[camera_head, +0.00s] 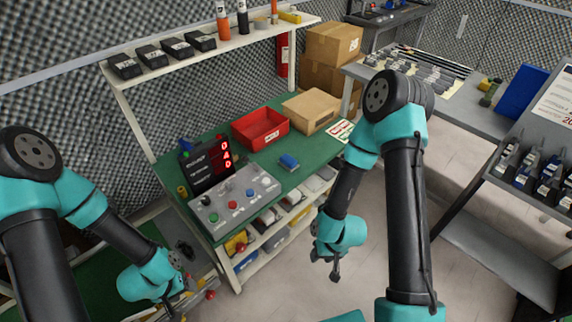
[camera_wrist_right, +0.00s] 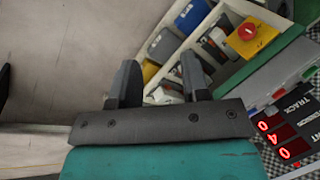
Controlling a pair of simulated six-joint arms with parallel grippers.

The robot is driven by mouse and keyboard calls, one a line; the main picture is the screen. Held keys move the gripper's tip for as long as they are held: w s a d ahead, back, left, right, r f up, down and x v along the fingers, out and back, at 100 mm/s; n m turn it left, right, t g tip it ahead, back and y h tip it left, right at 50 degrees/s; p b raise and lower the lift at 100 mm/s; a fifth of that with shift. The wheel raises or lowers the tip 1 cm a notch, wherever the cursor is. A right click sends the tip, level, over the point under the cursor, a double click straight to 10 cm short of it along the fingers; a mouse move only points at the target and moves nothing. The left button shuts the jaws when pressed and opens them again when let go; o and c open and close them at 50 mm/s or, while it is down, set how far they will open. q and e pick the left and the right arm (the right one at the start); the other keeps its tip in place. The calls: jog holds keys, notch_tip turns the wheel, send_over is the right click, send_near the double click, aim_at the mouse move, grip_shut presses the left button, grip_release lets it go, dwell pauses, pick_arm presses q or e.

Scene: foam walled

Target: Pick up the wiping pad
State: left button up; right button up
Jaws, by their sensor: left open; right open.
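A small blue block (camera_head: 289,161), which looks like the wiping pad, lies on the green workbench (camera_head: 318,158) in front of the cardboard box. My right gripper (camera_head: 336,272) is open and empty over the floor, in front of the bench and lower than its top. In the right wrist view its two fingers (camera_wrist_right: 159,82) stand apart with nothing between them. The blue block cannot be made out in that view. My left gripper (camera_head: 186,300) is at the lower left, away from the blue block; its fingers are small and partly hidden against the clutter.
A red bin (camera_head: 260,127) and an open cardboard box (camera_head: 311,110) stand behind the block. A grey button panel (camera_head: 236,203) and a red digit display (camera_head: 207,166) are to its left. Shelves with bins are under the bench front. The floor (camera_head: 300,285) before it is clear.

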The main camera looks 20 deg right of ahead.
jog(key=shift+o, duration=0.4)
jog(key=o, duration=1)
